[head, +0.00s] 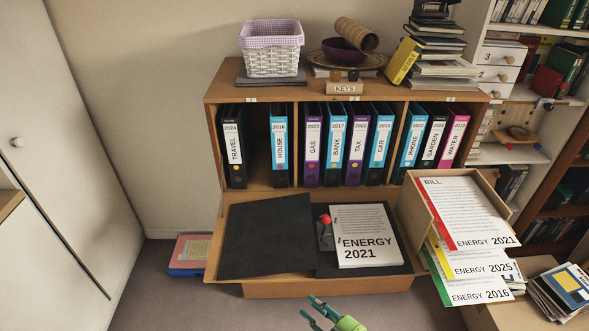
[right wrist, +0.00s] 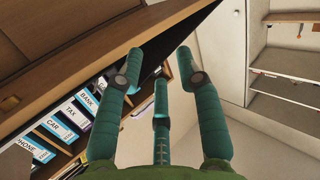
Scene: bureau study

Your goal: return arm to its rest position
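My right gripper (head: 316,312) shows at the bottom edge of the head view, with teal fingers and a green body. It is in front of the bureau's fold-down desk flap (head: 330,285) and apart from it. In the right wrist view the three teal fingers of this gripper (right wrist: 158,85) are spread apart with nothing between them. Most of the right arm is out of the head view. My left gripper is in neither view.
An open black binder (head: 270,235) with ENERGY 2021 papers (head: 366,238) lies on the flap. Several labelled binders (head: 334,150) stand in the shelf above. A wooden box with bill sheets (head: 466,215) is at the right.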

